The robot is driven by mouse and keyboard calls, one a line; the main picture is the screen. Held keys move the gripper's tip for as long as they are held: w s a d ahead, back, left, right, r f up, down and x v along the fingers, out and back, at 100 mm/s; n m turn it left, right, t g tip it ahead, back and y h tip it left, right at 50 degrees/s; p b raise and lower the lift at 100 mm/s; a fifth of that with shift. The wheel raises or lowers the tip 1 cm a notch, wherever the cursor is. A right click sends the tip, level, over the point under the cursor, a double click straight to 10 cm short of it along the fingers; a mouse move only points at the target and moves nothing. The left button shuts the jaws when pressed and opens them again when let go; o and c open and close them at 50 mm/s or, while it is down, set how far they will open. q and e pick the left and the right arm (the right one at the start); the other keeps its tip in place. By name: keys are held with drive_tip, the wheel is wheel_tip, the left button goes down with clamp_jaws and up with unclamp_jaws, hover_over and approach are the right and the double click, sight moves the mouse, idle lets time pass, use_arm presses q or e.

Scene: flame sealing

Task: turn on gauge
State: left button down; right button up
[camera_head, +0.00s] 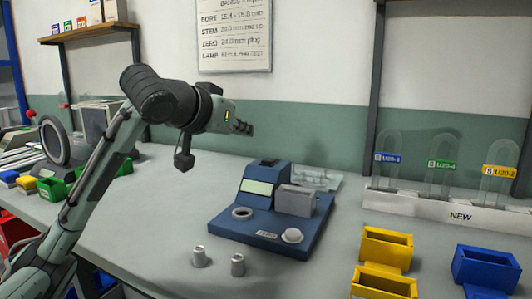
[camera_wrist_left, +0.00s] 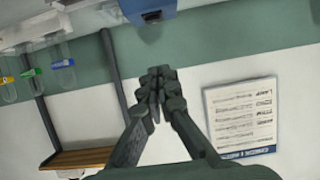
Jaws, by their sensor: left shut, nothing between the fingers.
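The gauge (camera_head: 268,210) is a blue block on the bench with a pale blank-looking display, a ring-shaped seat, a grey block and a round light button (camera_head: 292,236) by a label reading ZERO. Part of the blue gauge also shows at the top edge of the left wrist view (camera_wrist_left: 150,12). My left gripper (camera_head: 245,128) is shut and empty, raised above and behind the gauge, apart from it. Its closed fingers show in the left wrist view (camera_wrist_left: 157,85). My right gripper is not in view.
Two small grey plugs (camera_head: 199,256) (camera_head: 237,264) stand in front of the gauge. Yellow bins (camera_head: 386,249) and blue bins (camera_head: 485,268) sit at the right. A white rack marked NEW (camera_head: 450,211) holds clear U-tubes. A wall chart (camera_head: 233,70) hangs behind.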

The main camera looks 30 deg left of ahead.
use_arm(q)
hover_over(263, 168)
drive_tip(key=f, duration=0.2)
drive_tip(key=f+p, duration=0.1)
drive_tip(key=shift+w+a+f, duration=0.1)
drive_tip(key=shift+w+f, duration=0.15)
drive_tip(key=shift+w, duration=0.05)
wheel_tip(263, 168, down, 3)
drive_tip(key=shift+r, duration=0.2)
drive_tip(key=shift+s+f, duration=0.15)
drive_tip(key=shift+f, duration=0.6)
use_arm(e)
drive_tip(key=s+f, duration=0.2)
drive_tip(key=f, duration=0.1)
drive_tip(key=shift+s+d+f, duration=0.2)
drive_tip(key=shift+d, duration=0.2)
